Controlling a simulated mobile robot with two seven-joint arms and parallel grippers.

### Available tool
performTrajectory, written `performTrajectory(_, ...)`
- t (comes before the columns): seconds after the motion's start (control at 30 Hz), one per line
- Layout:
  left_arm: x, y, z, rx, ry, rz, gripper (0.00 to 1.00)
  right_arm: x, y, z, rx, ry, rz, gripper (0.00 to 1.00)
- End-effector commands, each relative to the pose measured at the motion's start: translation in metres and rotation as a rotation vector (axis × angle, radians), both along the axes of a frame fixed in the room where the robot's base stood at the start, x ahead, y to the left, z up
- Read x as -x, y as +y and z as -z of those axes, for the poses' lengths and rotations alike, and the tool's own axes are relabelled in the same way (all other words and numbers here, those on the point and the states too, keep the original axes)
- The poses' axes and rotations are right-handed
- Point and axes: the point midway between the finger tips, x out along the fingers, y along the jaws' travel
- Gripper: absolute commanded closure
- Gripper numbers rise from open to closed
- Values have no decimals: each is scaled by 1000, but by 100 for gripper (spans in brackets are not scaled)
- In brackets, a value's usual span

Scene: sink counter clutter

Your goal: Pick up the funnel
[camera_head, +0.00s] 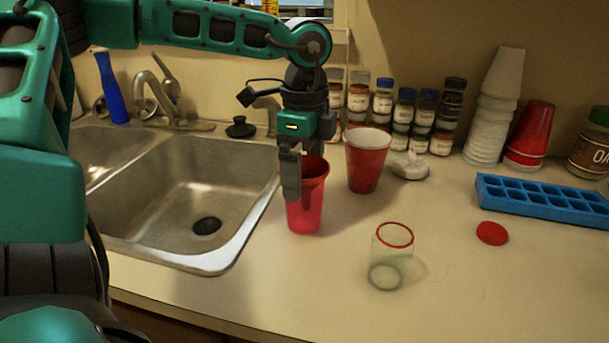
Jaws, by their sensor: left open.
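My left gripper (299,182) points straight down at a red, slightly see-through cup-shaped vessel (305,215) on the counter right of the sink. One grey finger hangs in front of the vessel's left side; the other is partly hidden at its mouth. The gripper is open, and I cannot tell whether the fingers touch the wall. No clear funnel shape shows; I cannot tell whether this red vessel is the funnel. My right gripper is not in view.
A red cup with a white inside (367,165) stands close behind on the right. A clear red-rimmed jar (390,262) stands in front. The sink (170,200) is left. Spice jars (382,100), stacked white cups (490,115) and a blue tray (540,199) stand farther back. The front right counter is clear.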

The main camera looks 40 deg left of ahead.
Motion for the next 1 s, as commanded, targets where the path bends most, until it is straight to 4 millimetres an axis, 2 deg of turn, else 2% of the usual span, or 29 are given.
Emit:
performTrajectory(0.23,0,0,2,1,-1,1,0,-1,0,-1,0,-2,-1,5)
performTrajectory(0.5,0,0,1,0,-1,1,24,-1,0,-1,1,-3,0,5)
performTrajectory(0.77,0,0,0,-1,-2,1,24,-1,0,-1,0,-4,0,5)
performTrajectory(0.87,0,0,-6,-1,-2,0,24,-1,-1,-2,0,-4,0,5)
performTrajectory(1.0,-1,0,-22,-2,-5,1,24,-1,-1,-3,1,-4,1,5)
